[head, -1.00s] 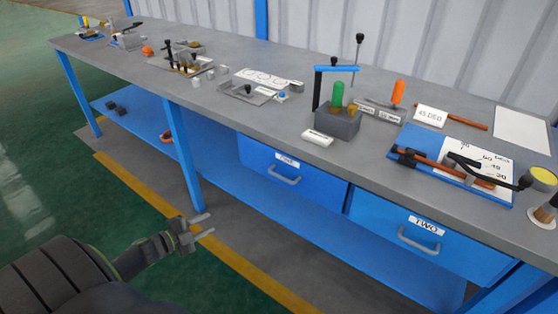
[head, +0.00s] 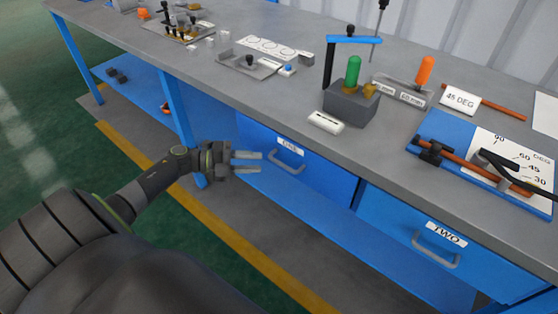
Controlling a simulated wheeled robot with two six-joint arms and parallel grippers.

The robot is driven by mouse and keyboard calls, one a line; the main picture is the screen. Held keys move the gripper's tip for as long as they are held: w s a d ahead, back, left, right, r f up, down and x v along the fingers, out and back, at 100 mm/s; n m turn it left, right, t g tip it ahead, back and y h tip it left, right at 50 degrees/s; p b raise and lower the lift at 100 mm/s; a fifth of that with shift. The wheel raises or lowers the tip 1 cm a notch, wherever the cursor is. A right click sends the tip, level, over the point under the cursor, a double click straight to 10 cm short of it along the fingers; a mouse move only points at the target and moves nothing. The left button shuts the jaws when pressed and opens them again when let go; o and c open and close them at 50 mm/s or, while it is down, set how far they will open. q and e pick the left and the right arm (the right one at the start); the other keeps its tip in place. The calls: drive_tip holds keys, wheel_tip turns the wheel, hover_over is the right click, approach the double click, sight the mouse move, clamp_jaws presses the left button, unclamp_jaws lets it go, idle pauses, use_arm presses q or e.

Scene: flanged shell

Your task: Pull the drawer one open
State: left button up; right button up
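Drawer one (head: 312,178) is a blue drawer front under the grey workbench, with a white label marked ONE (head: 290,147) and a grey bar handle (head: 286,163). It looks shut. My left gripper (head: 260,162) is open, its two grey fingers pointing right towards the handle. The fingertips appear just left of the handle; I cannot tell how far in front of it they are. Nothing is between the fingers. My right gripper is out of view.
Drawer two (head: 440,240) is shut, to the right. The grey benchtop (head: 215,75) above holds a grey block (head: 350,104) with green and brass parts, and an angle board (head: 425,160). A blue bench leg (head: 180,115) stands behind my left arm. A blue lower shelf (head: 345,237) runs below the drawers.

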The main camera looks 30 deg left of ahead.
sight(279, 163)
use_arm(q)
drive_tip(key=x, duration=0.8)
drive_tip(key=shift+p, duration=0.35)
drive_tip(key=shift+s+a, duration=0.1)
clamp_jaws()
